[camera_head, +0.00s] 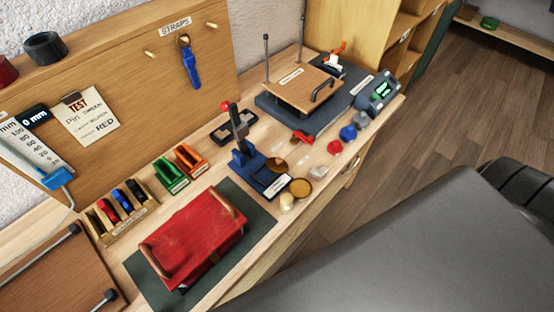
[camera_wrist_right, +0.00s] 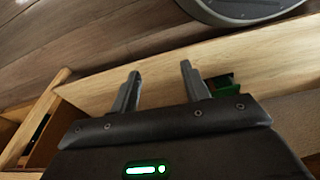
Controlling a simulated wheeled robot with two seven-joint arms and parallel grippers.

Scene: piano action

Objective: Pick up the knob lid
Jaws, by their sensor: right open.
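No part is clearly marked as the knob lid, and I cannot tell for certain which one it is. A small cream rounded piece (camera_head: 287,201) and a flat gold round piece (camera_head: 301,187) lie side by side near the bench's front edge in the head view. Red (camera_head: 335,147) and blue (camera_head: 348,133) knob-like pieces stand farther right along that edge. My right gripper (camera_wrist_right: 158,88) is open and empty in the right wrist view, over a wooden shelf and floor, with none of these pieces there. My left gripper is not in view.
A red box (camera_head: 195,235) sits on a dark mat beside a blue lever press (camera_head: 243,150). A wooden board with a black handle (camera_head: 322,90) stands at the back right. In the wrist view a green object (camera_wrist_right: 222,82) is on the shelf (camera_wrist_right: 265,70) behind the fingers.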

